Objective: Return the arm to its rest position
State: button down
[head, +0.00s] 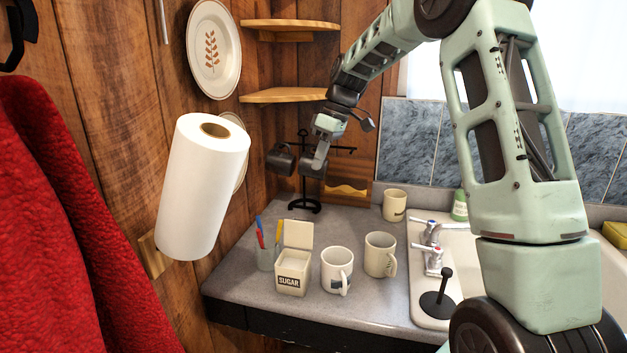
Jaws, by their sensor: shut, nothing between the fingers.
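My gripper (318,165) is at the end of my pale green arm, which reaches out from the right side of the head view over the counter. It is shut and empty. It hangs in front of or beside a black mug stand (303,207) that holds dark mugs (281,160); I cannot tell whether it touches them. The arm is bent, with its large links standing in front of the sink and the window.
On the counter (230,290) stand a sugar box (293,275), a cup of pens (265,258), and mugs (337,270), (380,255), (395,205). A sink (425,310) with a tap (432,247) lies right. A paper roll (195,190) and red cloth (75,230) are left, corner shelves (285,95) above.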

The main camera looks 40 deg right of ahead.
jog(key=shift+d+r, duration=0.15)
jog(key=shift+r, duration=0.25)
